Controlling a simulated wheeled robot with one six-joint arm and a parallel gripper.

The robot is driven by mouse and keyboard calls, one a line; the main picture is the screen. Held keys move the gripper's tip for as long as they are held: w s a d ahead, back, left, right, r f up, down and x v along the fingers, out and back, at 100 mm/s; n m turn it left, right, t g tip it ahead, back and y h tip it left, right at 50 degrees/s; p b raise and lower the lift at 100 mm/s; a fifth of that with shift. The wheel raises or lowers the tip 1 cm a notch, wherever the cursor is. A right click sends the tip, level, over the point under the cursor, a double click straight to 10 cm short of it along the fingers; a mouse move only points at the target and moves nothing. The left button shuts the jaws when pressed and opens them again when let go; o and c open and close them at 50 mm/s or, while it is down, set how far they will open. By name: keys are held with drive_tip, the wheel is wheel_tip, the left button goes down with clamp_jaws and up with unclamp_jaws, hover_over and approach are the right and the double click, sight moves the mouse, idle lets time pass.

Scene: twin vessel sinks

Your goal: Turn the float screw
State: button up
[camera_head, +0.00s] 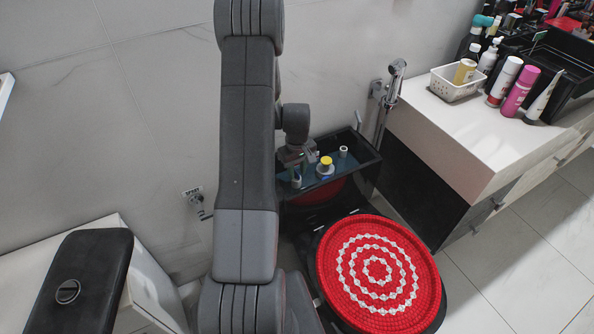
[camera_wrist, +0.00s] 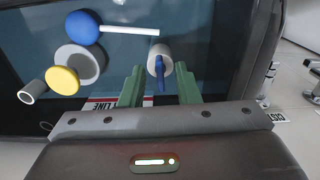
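The open cistern (camera_head: 362,160) holds dark teal water and several fittings. In the wrist view, a small blue piece that looks like the float screw (camera_wrist: 160,76) stands at a white-grey cylinder (camera_wrist: 161,52). My gripper (camera_wrist: 160,68) is open, with one green finger on each side of the blue piece. Gaps show between it and both fingers; its depth relative to the fingertips is unclear. A blue round float (camera_wrist: 83,27) with a white rod (camera_wrist: 130,30) lies to the left. In the head view my wrist (camera_head: 293,152) is over the cistern's left part; the fingertips are not clear there.
Left in the wrist view are a yellow cap (camera_wrist: 62,80), a grey ring (camera_wrist: 82,62) and a short tube (camera_wrist: 32,92). The cistern's dark wall (camera_wrist: 20,20) surrounds them. A red patterned lid (camera_head: 378,268) is in front, and a white counter (camera_head: 465,135) with bottles stands right.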

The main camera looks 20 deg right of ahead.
sight(297, 174)
drive_tip(key=shift+f, duration=0.15)
drive_tip(key=shift+s, duration=0.1)
clamp_jaws()
drive_tip(key=shift+f+m+b, duration=0.1)
drive_tip(key=shift+m+b, duration=0.35)
drive_tip(key=shift+m, duration=0.45)
unclamp_jaws()
wheel_tip(297, 174, up, 14)
drive_tip(key=p, duration=0.1)
